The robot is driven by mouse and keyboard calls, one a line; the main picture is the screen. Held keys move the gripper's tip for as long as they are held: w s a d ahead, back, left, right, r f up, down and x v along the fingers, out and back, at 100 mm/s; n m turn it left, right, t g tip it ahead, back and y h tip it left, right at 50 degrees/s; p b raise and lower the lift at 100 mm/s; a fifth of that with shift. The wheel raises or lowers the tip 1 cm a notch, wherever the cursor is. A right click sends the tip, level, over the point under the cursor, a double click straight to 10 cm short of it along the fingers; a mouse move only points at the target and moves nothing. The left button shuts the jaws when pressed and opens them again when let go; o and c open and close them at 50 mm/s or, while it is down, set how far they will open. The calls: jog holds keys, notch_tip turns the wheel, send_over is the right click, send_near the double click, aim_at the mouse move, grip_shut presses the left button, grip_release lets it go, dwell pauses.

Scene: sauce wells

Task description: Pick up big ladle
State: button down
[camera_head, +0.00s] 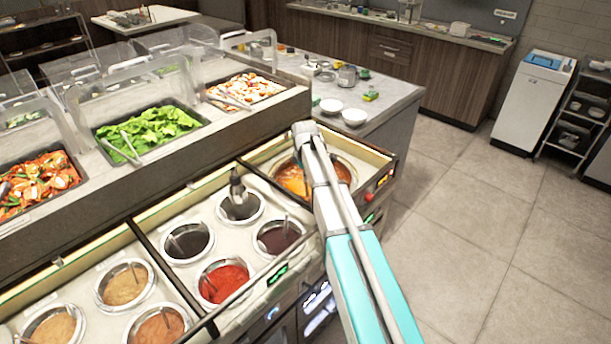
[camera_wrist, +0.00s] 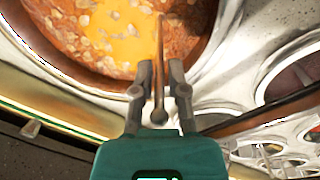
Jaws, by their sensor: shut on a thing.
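The big ladle shows in the wrist view as a thin brown handle (camera_wrist: 158,35) with a rounded end. It runs down from over the big soup pot, and its bowl is out of sight. My gripper (camera_wrist: 160,69) is shut on the handle near that rounded end, one finger on each side. The big pot of orange-red soup (camera_wrist: 95,72) fills the upper left of the wrist view. In the head view the pot (camera_head: 291,180) is partly covered by my arm, and I cannot make out the grip there.
Several small sauce wells with thin ladles, such as the red one (camera_head: 224,283), lie left of the pot. Trays of salad (camera_head: 150,133) stand on the raised shelf behind. Two white bowls (camera_head: 354,117) are on the far counter.

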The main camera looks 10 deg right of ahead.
jog(key=shift+r+p, duration=2.4)
jog(key=shift+r, duration=0.55)
notch_tip(320, 180, up, 7)
jog(key=p, duration=0.7)
jog(key=w+d+f+b, duration=0.1)
jog(key=w+f+b, duration=0.2)
jog(key=f+b, duration=1.2)
jog(key=shift+w, duration=0.2)
jog(key=shift+d+f, duration=0.1)
jog(key=shift+w+d, duration=0.1)
